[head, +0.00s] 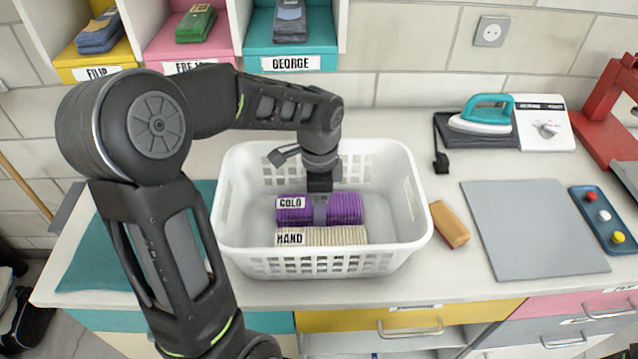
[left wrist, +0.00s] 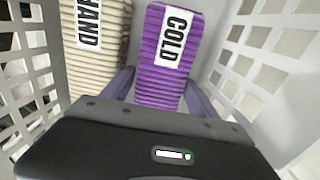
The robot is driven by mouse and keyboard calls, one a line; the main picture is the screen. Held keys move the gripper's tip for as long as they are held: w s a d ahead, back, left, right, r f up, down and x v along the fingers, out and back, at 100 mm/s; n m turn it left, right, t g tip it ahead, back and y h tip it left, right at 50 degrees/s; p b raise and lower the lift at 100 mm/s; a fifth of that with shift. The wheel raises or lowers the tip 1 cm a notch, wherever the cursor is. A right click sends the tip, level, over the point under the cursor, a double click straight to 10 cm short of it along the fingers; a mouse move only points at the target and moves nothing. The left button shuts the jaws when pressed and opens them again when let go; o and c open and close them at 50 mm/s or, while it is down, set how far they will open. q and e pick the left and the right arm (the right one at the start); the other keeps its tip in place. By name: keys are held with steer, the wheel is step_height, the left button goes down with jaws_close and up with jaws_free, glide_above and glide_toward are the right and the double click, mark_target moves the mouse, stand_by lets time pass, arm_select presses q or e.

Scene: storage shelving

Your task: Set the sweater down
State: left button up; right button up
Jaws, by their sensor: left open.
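A purple ribbed sweater (head: 345,208) with a white COLD label lies folded in the white laundry basket (head: 237,262). A cream ribbed sweater (head: 338,236) labelled HAND lies beside it, nearer the basket's front wall. My left gripper (head: 320,212) reaches down into the basket at the purple sweater. In the left wrist view, its open fingers (left wrist: 158,92) stand on either side of the purple sweater (left wrist: 160,60), with the cream sweater (left wrist: 95,45) at left. I cannot tell whether the fingers touch the fabric. My right gripper is not in view.
Labelled cubbies, including GEORGE (head: 290,55), stand behind the counter. Right of the basket are a tan brush-like block (head: 450,224), a grey board (head: 535,230), a teal iron (head: 482,113) and a button panel (head: 603,217). A teal mat (head: 90,255) lies left.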

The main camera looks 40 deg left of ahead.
arm_select(q)
step_height(320, 180, up, 12)
steer(key=shift+f, duration=0.2)
stand_by(0.7)
